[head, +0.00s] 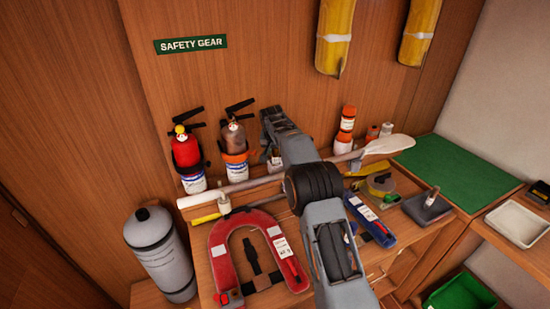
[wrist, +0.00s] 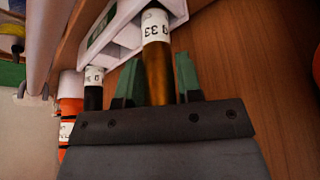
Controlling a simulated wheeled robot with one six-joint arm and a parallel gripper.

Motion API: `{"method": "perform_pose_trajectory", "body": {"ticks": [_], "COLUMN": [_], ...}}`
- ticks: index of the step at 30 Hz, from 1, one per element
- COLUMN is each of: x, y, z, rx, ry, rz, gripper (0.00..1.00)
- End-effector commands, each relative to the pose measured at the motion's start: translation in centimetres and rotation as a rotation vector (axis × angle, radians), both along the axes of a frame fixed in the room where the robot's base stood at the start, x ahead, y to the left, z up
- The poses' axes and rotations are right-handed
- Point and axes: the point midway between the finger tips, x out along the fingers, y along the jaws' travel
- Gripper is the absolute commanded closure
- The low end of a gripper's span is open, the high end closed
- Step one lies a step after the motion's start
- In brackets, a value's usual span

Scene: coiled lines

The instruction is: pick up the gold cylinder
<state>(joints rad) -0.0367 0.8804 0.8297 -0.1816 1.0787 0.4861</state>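In the wrist view the gold cylinder (wrist: 159,78) has a white label marked 33, and its far end meets a white holder (wrist: 122,38). My gripper (wrist: 158,82) has its two green fingers on either side of the gold body. A narrow gap shows between the left finger and the cylinder; the right finger is very close to it, and I cannot tell whether it touches. The fingers look open around it. In the head view my arm covers the gripper, and I cannot make out the gold cylinder there.
A dark cylinder with a white label (wrist: 94,88) and an orange one (wrist: 70,118) stand left of my gripper in the wrist view. In the head view, two fire extinguishers (head: 187,155) (head: 234,150), a paddle (head: 388,145) and a red horseshoe-shaped item (head: 220,255) crowd the bench.

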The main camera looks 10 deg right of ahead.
Motion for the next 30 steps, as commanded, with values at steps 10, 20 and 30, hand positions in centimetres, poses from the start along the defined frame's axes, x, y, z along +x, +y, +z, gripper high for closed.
{"method": "perform_pose_trajectory", "body": {"ticks": [10,20,30], "x": [0.0,0.0,0.1], "y": [0.0,0.0,-0.1], "z": [0.1,0.6,3.1], "rx": [0.0,0.0,0.0], "ry": [-0.001,-0.001,-0.004], "rz": [0.0,0.0,-0.002], "gripper": [0.96,0.96,0.96]}}
